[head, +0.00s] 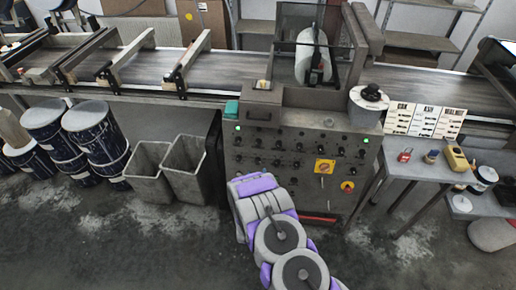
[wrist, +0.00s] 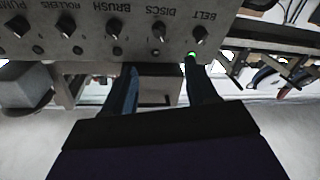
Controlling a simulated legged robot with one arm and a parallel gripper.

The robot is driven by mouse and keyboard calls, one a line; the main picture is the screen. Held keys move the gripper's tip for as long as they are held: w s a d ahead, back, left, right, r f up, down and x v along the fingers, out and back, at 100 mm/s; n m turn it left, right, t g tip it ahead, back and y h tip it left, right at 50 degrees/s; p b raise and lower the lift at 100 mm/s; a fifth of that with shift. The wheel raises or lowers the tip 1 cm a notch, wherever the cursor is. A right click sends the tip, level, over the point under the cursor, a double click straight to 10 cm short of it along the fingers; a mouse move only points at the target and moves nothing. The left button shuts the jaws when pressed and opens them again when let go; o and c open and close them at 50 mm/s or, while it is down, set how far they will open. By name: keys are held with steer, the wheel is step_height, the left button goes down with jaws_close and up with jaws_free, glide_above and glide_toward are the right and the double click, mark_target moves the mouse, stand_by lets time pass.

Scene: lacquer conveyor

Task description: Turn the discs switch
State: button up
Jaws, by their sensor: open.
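The discs switch (wrist: 158,33) is a dark pointer knob on the grey control panel (wrist: 135,48), in the upper part of the wrist view by the upside-down label "DISCS". The belt switch (wrist: 199,34) is to its right and the brush switch (wrist: 113,28) to its left. My gripper (wrist: 164,72) is open and empty. Its two dark fingers are spread, with tips just below the knob row in the picture. The discs switch is above the gap between them, not gripped. In the head view the panel (head: 300,172) stands beyond my arm, which hides the fingers.
The rollers switch (wrist: 66,25) is further left; a green lamp (wrist: 191,57) glows near the right fingertip. In the head view, grey bins (head: 187,165) stand left of the panel and a side table (head: 425,165) stands right. The conveyor (head: 130,68) runs behind.

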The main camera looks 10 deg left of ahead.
mark_target(258, 143)
steer(key=w+a+b, duration=0.1)
steer(key=w+b, duration=0.2)
steer(key=w, duration=1.3)
steer(key=shift+a, duration=0.1)
steer(key=shift+c, duration=0.2)
steer(key=c, duration=1)
